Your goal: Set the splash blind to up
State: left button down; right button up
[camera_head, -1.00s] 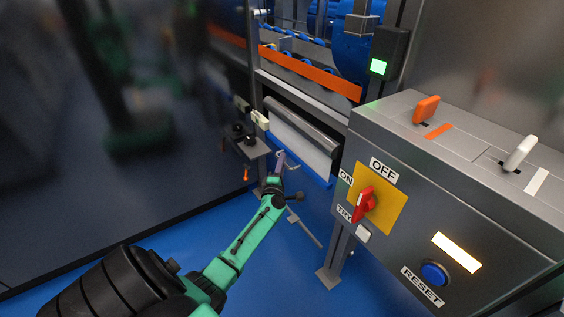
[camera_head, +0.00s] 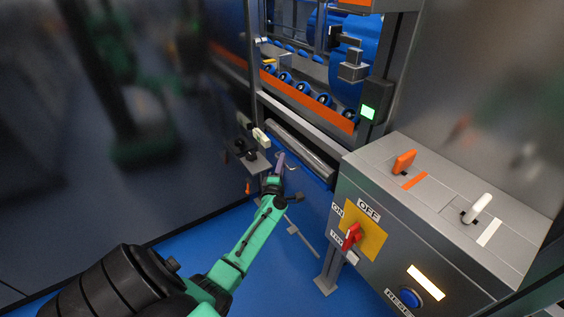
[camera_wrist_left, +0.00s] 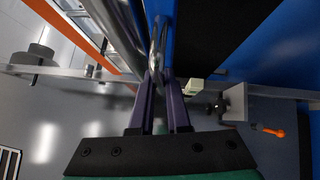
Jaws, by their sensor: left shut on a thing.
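The splash blind (camera_head: 298,163) shows as a blue surface under a long grey roller-like bar (camera_head: 303,147) on the machine's front. In the left wrist view my gripper's purple fingers (camera_wrist_left: 159,95) are shut on a thin silver loop handle (camera_wrist_left: 156,52), beside a blue strip. The fingers hide part of the handle. My right gripper is not in view.
A grey control box (camera_head: 440,215) with a red switch (camera_head: 351,237) and orange and white levers stands at the right. A bracket with black knobs (camera_head: 245,151) is just left of my gripper.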

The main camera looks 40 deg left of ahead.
pick_arm(q)
jog(key=shift+w+r, duration=0.1)
jog(key=shift+r, duration=0.25)
jog(key=c, duration=0.9)
grip_release()
jog(key=shift+f, duration=0.1)
jog(key=p+v, duration=0.1)
jog(key=v, duration=1.3)
jog(key=shift+s+d, duration=0.1)
jog(key=shift+s, duration=0.15)
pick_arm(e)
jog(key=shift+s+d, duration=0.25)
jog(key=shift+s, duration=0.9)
